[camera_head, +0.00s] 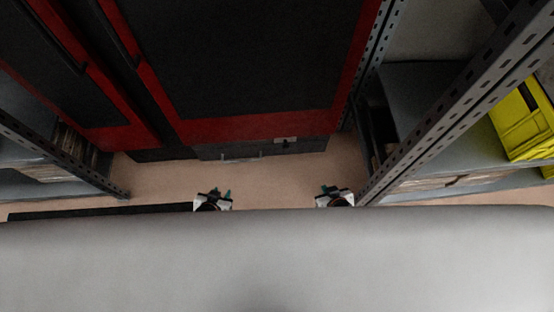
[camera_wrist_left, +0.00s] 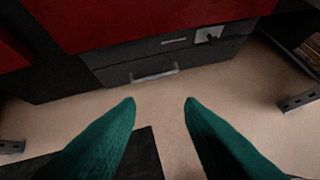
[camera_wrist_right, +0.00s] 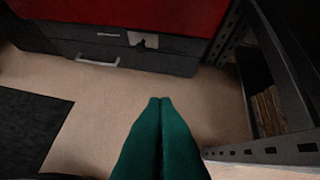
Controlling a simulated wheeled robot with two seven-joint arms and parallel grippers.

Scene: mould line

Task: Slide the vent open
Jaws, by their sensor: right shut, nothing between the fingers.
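The vent appears to be the small light plate with a dark knob (camera_head: 285,140) low on the front of the red and black cabinet. It also shows in the left wrist view (camera_wrist_left: 208,34) and in the right wrist view (camera_wrist_right: 142,40). A pale slot (camera_wrist_left: 174,41) lies just left of it. I cannot tell how far the vent is open. My left gripper (camera_head: 227,194) is open and empty, apart from the cabinet on the near side. My right gripper (camera_head: 323,188) is shut and empty, also apart from the cabinet; its green fingertips touch in its wrist view (camera_wrist_right: 160,99).
A drawer with a grey bar handle (camera_wrist_left: 155,75) sits below the vent. Metal shelving (camera_head: 455,110) stands on the right, with a yellow bin (camera_head: 522,120); more shelving stands on the left. A dark mat (camera_wrist_right: 32,125) lies on the floor. Bare floor separates my grippers from the cabinet.

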